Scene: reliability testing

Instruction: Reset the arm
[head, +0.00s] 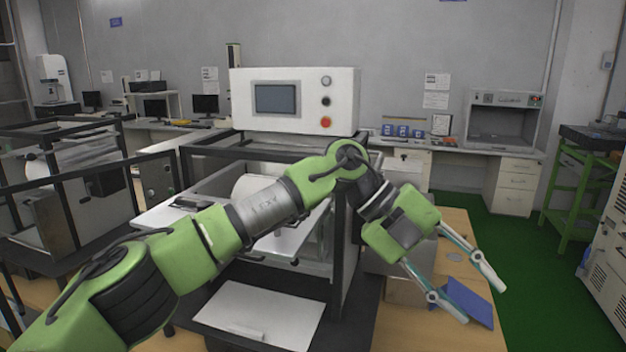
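My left arm (264,215) is green and dark grey. It comes in from the lower left and reaches across the middle of the head view. My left gripper (486,306) is at the right end of the arm, pointing down to the right. Its two thin fingers are spread apart with nothing between them. It is above the wooden table, by a blue flat object (468,302). My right gripper is not in view.
A test machine with a white control panel (290,125) and black frame stands behind my arm. A white board (258,318) lies in front of it. The wooden table (455,222) is at right, with green floor (525,265) beyond. A green stand (574,185) is far right.

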